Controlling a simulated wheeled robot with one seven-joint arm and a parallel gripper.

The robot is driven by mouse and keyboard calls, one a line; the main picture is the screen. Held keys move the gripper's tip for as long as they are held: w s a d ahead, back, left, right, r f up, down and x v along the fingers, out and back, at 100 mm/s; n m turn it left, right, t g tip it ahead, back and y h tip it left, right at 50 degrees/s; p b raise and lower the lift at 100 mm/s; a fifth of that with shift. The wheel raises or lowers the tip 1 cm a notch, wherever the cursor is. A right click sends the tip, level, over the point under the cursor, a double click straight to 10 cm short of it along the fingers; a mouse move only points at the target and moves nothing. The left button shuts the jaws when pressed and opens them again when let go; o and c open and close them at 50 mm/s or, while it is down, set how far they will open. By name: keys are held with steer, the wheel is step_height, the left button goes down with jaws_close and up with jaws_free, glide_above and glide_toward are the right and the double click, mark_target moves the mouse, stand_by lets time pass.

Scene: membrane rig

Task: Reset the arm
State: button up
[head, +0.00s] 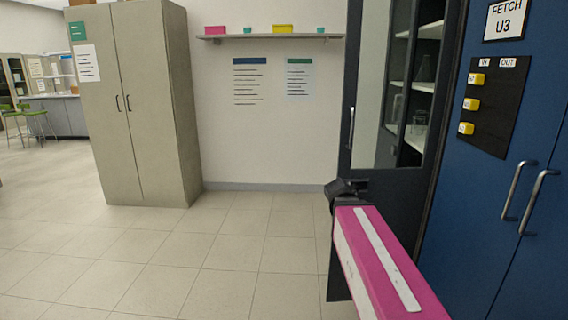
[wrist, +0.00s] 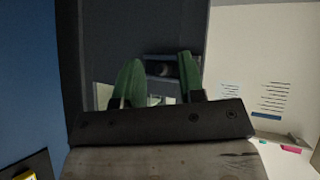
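My gripper (wrist: 162,76) shows in the wrist view as two green fingers standing apart on a dark mount. Nothing is held between them. A dark panel fills the view behind the fingers, and a small dark part with a round shape shows in the gap. In the head view my pink arm link (head: 385,265) with a white stripe reaches in from the lower right and ends in a black joint. The fingers cannot be made out in the head view. The arm stands in front of the dark glass-fronted cabinet (head: 366,172); I cannot tell how far apart they are.
The blue cabinet (head: 470,225) with two handles and a black tag board (head: 492,105) stands close on the right. A tall beige cabinet (head: 135,110) stands at the left. A wall shelf (head: 270,37) holds small boxes. The tiled floor (head: 215,245) is clear at centre and left.

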steer(key=s+a+f+n+g+y, duration=0.1)
steer(key=s+f+g, duration=0.1)
steer(key=s+f, duration=0.2)
steer(key=s+a+f+n+g+y, duration=0.1)
steer(key=s+f, duration=0.4)
steer(key=f, duration=0.6)
steer(key=s+a+f+n+g+y, duration=0.1)
steer(key=s+a+f+g+y, duration=0.2)
steer(key=s+f+g, duration=0.2)
step_height(320, 180, down, 3)
steer(key=shift+s+r, duration=0.1)
steer(key=shift+s, duration=0.15)
